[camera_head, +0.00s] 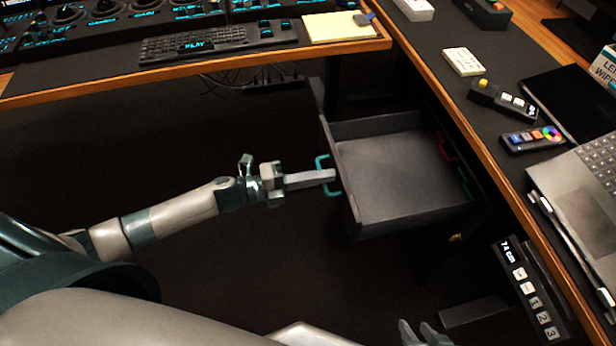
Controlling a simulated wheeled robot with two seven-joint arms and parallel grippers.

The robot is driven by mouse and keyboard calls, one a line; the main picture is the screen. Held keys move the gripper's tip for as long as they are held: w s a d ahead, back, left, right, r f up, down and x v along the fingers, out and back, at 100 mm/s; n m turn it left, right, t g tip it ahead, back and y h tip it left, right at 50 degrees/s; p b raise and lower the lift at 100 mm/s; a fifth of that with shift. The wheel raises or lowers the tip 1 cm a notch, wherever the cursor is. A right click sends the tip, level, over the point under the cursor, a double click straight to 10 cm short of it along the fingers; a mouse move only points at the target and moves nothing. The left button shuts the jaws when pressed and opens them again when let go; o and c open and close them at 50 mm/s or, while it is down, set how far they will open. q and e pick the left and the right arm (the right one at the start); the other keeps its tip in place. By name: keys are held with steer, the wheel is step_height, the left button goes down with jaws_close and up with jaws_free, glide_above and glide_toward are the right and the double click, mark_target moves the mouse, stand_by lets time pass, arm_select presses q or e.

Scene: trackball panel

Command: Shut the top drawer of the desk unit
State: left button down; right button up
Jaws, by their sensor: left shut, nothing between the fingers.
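The dark grey top drawer (395,180) is pulled out from the desk unit under the right-hand desk. It looks empty apart from red and green items at its inner right end. Its teal handle (321,162) is on the left-hand front panel. My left gripper (330,176) is shut and empty, its fingers pointing right at the handle. The fingertips overlap the handle's middle in the picture; I cannot tell whether they touch it. My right gripper (420,331) shows only its fingertips at the bottom edge, apart from each other.
The right-hand desk (437,41) carries a laptop (577,185), remotes and small boxes. A keypad (528,290) showing "74 cm" is at lower right. The back desk holds a keyboard (194,42) and yellow notepad (338,27). Dark floor lies open left of the drawer.

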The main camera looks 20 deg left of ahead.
arm_select(q)
steer(key=shift+w+d, duration=0.15)
steer(key=shift+d, duration=0.1)
steer(key=shift+w, duration=0.1)
arm_select(e)
steer(key=shift+s, duration=0.2)
